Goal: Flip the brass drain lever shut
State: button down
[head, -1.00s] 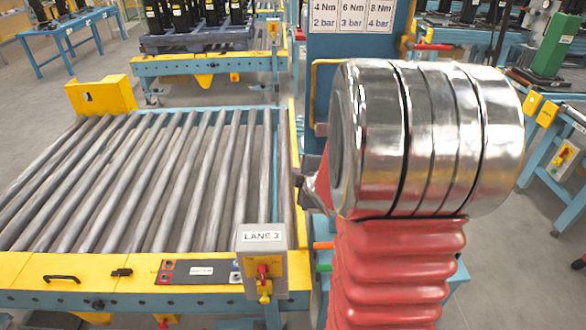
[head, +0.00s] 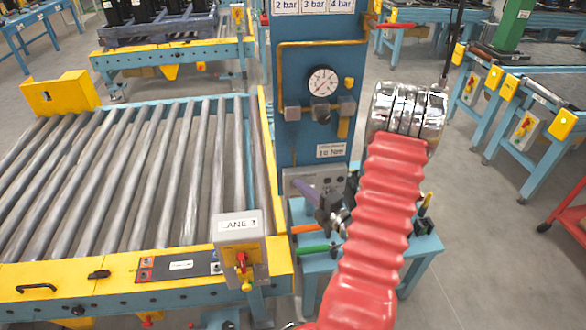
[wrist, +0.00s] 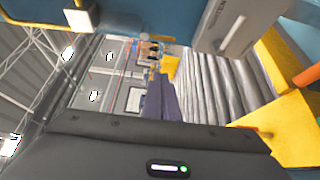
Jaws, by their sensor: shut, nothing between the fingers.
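A yellow, brass-like lever (head: 343,122) hangs down from the right-hand fitting on the blue panel (head: 287,145) in the head view, right of and below the pressure gauge (head: 323,82). It looks like the drain lever. My gripper (head: 332,214) is a dark shape at the left of my red-sleeved arm, below the panel's lever and apart from it. It looks shut and empty; my arm partly hides it.
A roller conveyor (head: 130,180) with the LANE 3 box (head: 239,228) stands at the left. A small blue table (head: 424,246) with coloured tool handles is below the panel.

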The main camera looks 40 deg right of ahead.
dwell(0.4)
jog(key=w, duration=1)
jog(key=d, duration=0.1)
jog(key=s+d, duration=0.1)
jog(key=d, duration=0.2)
jog(key=shift+s+d, duration=0.2)
jog(key=shift+s, duration=0.15)
jog(key=shift+s+d, duration=0.1)
jog(key=shift+d, duration=0.1)
jog(key=shift+a+n, duration=0.1)
jog(key=shift+n, duration=0.3)
